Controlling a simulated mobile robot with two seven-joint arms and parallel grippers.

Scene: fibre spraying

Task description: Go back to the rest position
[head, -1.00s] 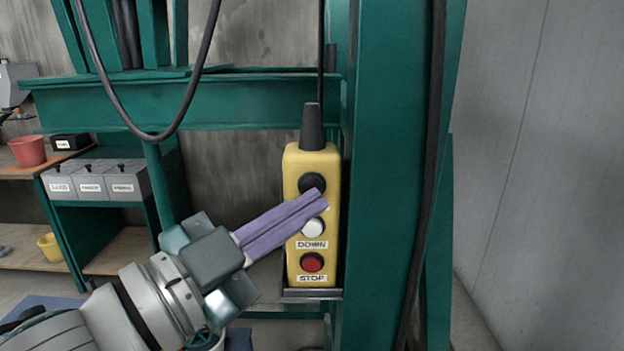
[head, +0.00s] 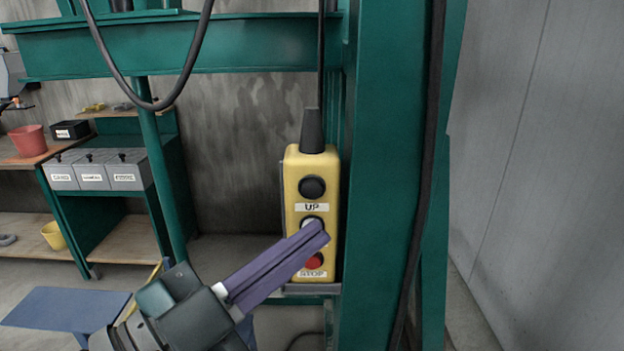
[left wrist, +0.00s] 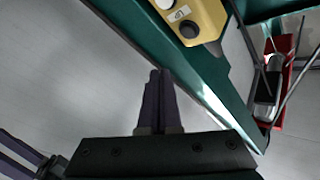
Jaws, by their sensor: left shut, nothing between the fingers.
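My left gripper (head: 324,236) comes in from the lower left in the head view, its two purple fingers shut together and empty. Its tips overlap the lower part of the yellow button pendant (head: 328,180), hiding the DOWN label and part of the white and red buttons. I cannot tell from the head view whether they touch it. In the left wrist view, the left fingers (left wrist: 158,85) point up, with a gap in the picture between them and the pendant (left wrist: 205,18). Purple fingers at the lower left (left wrist: 20,152) look like my right gripper, partly cut off.
A green steel post (head: 385,160) stands right beside the pendant, with a black cable (head: 424,180) along it. Another cable (head: 140,85) loops at upper left. Left behind are a bench with grey boxes (head: 92,178), a red bucket (head: 28,141) and a blue platform (head: 65,308).

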